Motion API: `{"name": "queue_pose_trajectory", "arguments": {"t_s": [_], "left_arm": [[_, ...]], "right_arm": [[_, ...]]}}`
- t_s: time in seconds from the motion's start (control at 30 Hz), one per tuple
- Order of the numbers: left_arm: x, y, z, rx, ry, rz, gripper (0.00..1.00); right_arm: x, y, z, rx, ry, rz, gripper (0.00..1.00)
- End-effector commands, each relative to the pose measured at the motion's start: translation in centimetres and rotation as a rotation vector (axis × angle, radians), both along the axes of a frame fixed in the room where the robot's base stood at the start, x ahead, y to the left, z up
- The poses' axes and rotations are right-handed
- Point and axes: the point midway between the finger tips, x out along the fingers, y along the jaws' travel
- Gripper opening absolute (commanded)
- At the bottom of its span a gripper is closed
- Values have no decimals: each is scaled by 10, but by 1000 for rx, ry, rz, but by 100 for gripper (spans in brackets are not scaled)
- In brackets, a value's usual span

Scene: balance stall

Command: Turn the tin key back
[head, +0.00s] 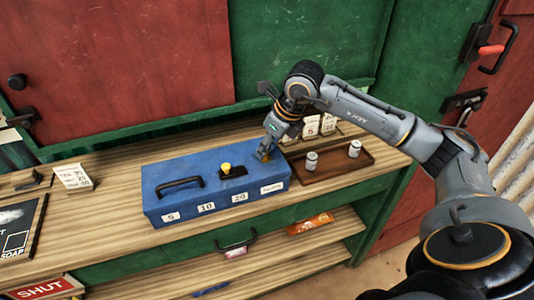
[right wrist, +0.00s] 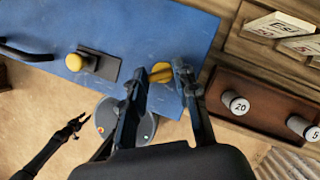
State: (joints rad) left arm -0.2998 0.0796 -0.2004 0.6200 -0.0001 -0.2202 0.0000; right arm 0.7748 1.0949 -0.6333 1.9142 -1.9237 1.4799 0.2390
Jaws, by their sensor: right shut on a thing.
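The blue tin (head: 215,185) stands on the wooden counter. Its yellow key (right wrist: 161,72) sits on the lid near the right end; it also shows under my gripper in the head view (head: 263,156). My right gripper (right wrist: 158,80) is shut on the key from above, one finger on each side, and hides part of it. A yellow knob (head: 226,168) on a dark plate and a black handle (head: 180,184) are also on the lid. My left gripper (right wrist: 76,126) is small at the lower left of the right wrist view, apart from the tin, its fingers spread.
A brown tray (head: 330,173) with two pale cylinders marked 20 and 5 stands right of the tin. Price cards (head: 312,127) stand behind it. Another card (head: 73,177) and a dark board (head: 20,225) are to the left. An orange packet (head: 310,223) lies on the shelf below.

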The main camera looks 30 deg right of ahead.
Motion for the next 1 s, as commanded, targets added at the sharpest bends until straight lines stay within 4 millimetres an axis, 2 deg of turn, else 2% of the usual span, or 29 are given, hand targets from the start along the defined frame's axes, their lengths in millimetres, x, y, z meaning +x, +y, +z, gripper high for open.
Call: {"name": "queue_pose_trajectory", "arguments": {"t_s": [0.03, 0.3, 0.7, 1.0], "left_arm": [[0, 0, -7, 0, 0, 0, 32], [0, 0, -19, 0, 0, 0, 32], [0, 0, -25, 0, 0, 1, 32], [0, 0, -27, 0, 0, 1, 32]], "right_arm": [[1, -1, -3, 1, -3, 42, 0], [2, -2, -1, 1, -2, 299, 0], [4, -3, 0, 0, -2, 667, 0], [5, -4, 1, -1, -2, 869, 0]]}}
